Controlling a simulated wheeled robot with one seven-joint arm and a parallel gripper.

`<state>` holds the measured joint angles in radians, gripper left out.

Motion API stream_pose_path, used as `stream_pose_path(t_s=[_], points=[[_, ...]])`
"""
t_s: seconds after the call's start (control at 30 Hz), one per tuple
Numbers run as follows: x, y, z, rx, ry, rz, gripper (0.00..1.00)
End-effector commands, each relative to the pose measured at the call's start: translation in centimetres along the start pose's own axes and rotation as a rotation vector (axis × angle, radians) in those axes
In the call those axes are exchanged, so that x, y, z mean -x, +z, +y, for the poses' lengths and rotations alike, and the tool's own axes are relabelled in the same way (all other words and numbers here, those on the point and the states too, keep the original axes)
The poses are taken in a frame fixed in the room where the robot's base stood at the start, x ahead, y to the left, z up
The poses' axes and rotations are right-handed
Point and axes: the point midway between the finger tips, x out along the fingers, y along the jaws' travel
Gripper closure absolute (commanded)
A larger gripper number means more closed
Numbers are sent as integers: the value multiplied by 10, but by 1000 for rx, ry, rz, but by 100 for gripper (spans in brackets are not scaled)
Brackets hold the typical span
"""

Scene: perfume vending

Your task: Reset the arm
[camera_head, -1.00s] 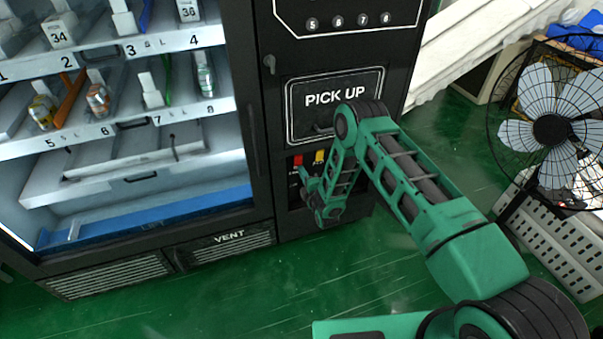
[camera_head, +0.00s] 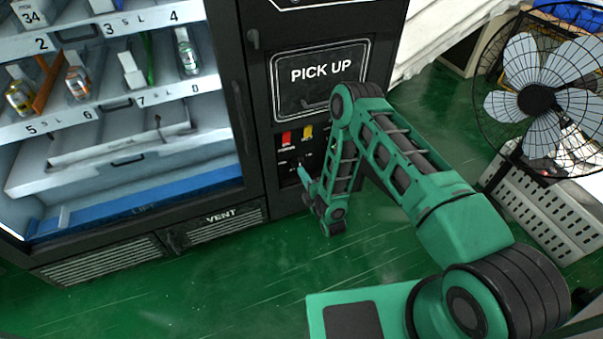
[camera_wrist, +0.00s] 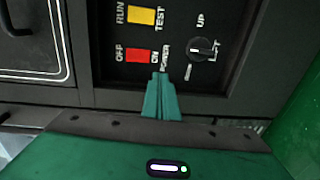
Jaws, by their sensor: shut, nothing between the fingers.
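My gripper (camera_head: 303,174) is at the end of my folded green arm, low in front of the black vending machine's right panel. In the wrist view my gripper (camera_wrist: 161,75) shows with its green fingers together and nothing between them. Its tips point at the control panel, just below the red OFF/ON switch (camera_wrist: 138,56). A yellow RUN/TEST switch (camera_wrist: 141,16) and a black knob (camera_wrist: 200,48) are also on that panel. Whether the fingertips touch the panel cannot be told.
The vending machine's PICK UP door (camera_head: 320,77) is above the panel. Its glass front at the left shows shelves with small bottles. A black fan (camera_head: 537,99) stands at the right over a white perforated crate (camera_head: 545,203). Green floor (camera_head: 220,290) is free in front of the machine.

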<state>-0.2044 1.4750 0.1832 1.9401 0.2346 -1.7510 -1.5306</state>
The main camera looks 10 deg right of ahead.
Motion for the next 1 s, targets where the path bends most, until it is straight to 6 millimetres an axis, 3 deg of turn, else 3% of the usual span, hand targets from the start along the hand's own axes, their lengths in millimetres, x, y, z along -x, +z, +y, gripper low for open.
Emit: stream_pose_path(t_s=[0.47, 0.57, 0.77, 1.0], points=[[-6, 6, 8, -9, -9, -6, 100], [-16, 21, 22, -37, -44, -24, 100], [-37, 72, 69, -142, -163, -101, 100], [-33, 140, 128, -294, -300, -240, 100]])
